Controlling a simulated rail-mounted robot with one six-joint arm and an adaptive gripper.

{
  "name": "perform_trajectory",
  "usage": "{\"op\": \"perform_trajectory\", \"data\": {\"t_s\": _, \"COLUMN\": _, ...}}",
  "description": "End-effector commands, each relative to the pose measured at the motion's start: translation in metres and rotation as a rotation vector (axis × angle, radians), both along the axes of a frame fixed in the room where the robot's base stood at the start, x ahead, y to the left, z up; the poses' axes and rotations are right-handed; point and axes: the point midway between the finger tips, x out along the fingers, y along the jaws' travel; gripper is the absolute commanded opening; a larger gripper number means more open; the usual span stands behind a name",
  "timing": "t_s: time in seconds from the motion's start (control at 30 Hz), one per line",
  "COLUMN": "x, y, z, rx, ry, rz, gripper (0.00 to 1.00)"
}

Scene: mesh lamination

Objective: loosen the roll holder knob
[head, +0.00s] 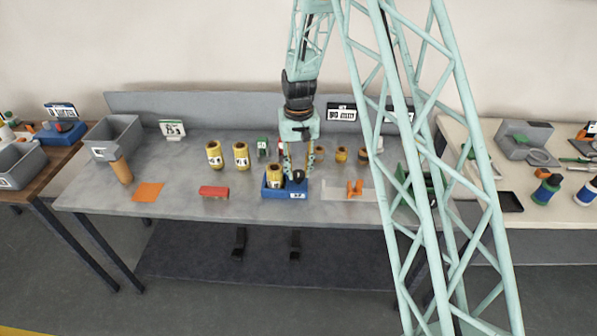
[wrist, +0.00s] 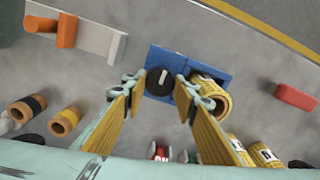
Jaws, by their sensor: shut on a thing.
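The blue roll holder (head: 270,192) stands on the grey bench, and in the wrist view its blue base (wrist: 205,58) shows from above. Its round black knob (wrist: 160,82) has a pale pointer line and lies between my fingertips. My gripper (head: 297,173) points down at the right part of the holder. In the wrist view my gripper (wrist: 157,84) is shut on the knob, with one finger on each side. A yellow labelled roll (wrist: 220,104) sits in the holder, beside my right-hand finger.
Two yellow rolls (head: 214,154) stand behind left. A red block (head: 213,192) and an orange sheet (head: 147,192) lie left of the holder. A white strip with an orange clamp (head: 355,187) lies to the right. Small rolls (wrist: 64,122) stand nearby. The front bench edge is clear.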

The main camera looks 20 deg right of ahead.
Motion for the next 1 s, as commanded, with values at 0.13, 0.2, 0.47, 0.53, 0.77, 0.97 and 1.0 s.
{"op": "perform_trajectory", "data": {"t_s": 0.13, "x": -0.0001, "y": -0.0001, "z": -0.0002, "rx": 0.0, "ry": 0.0, "rz": 0.021, "gripper": 0.16}}
{"op": "perform_trajectory", "data": {"t_s": 0.2, "x": -0.0001, "y": -0.0001, "z": -0.0001, "rx": 0.0, "ry": 0.0, "rz": 0.024, "gripper": 0.16}}
{"op": "perform_trajectory", "data": {"t_s": 0.47, "x": -0.0001, "y": -0.0001, "z": 0.0, "rx": 0.0, "ry": 0.0, "rz": 0.025, "gripper": 0.16}}
{"op": "perform_trajectory", "data": {"t_s": 0.53, "x": -0.0001, "y": -0.0001, "z": 0.0, "rx": 0.0, "ry": 0.0, "rz": 0.025, "gripper": 0.28}}
{"op": "perform_trajectory", "data": {"t_s": 0.77, "x": -0.0001, "y": 0.0, "z": 0.0, "rx": 0.0, "ry": 0.0, "rz": 0.024, "gripper": 0.4}}
{"op": "perform_trajectory", "data": {"t_s": 0.97, "x": 0.0, "y": 0.0, "z": 0.0002, "rx": 0.0, "ry": 0.0, "rz": 0.024, "gripper": 0.4}}
{"op": "perform_trajectory", "data": {"t_s": 1.0, "x": 0.0001, "y": 0.0001, "z": 0.0005, "rx": 0.0, "ry": 0.0, "rz": 0.024, "gripper": 0.4}}
